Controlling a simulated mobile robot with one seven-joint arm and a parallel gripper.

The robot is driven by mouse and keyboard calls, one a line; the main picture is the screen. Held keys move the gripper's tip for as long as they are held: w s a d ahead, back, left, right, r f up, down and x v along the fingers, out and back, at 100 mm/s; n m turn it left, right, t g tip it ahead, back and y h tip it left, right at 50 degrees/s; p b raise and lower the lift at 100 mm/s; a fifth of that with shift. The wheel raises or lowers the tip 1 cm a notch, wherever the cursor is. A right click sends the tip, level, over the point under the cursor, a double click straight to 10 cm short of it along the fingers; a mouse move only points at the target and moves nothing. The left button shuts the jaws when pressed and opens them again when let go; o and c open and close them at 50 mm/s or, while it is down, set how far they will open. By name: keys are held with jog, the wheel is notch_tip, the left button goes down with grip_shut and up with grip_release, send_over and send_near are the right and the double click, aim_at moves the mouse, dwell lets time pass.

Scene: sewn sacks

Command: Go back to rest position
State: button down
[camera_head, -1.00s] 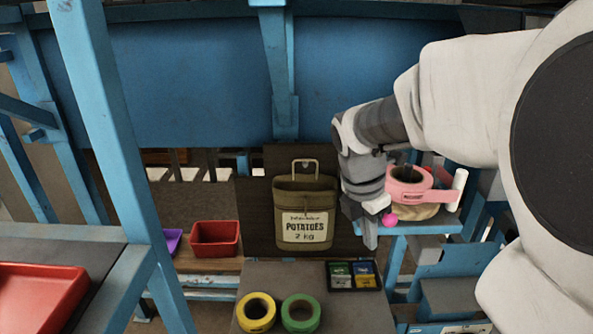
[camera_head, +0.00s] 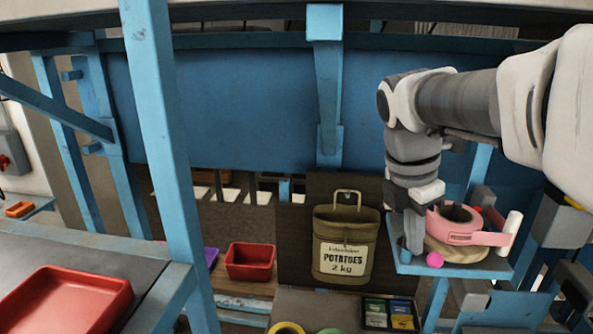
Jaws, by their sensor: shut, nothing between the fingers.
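My gripper (camera_head: 412,238) hangs pointing down at the right of the picture, its fingers together and empty. It is in front of the left part of a small blue shelf, beside a pink tape roll. My white and grey arm reaches in from the upper right. An olive sewn sack (camera_head: 344,240) labelled "POTATOES 2 kg" stands upright against a dark board, left of my gripper and apart from it.
The blue shelf (camera_head: 480,270) holds the pink tape roll (camera_head: 452,222), a pink ball (camera_head: 434,260) and a white cylinder (camera_head: 510,233). A red bin (camera_head: 249,261) stands left of the sack. A black tray (camera_head: 389,326) with small packets is below. A blue post (camera_head: 165,130) rises at left.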

jog(key=s+a+f+m+t+y+b, duration=0.1)
jog(key=s+m, duration=0.4)
jog(key=m, duration=0.5)
jog(key=s+a+f+m+t+y+b, duration=0.1)
jog(key=s+a+f+m+t, duration=0.2)
jog(key=m, duration=0.8)
jog(key=s+a+f, duration=0.2)
jog(key=s+f, duration=0.1)
jog(key=shift+s+a+t+y, duration=0.3)
jog(key=shift+a, duration=0.05)
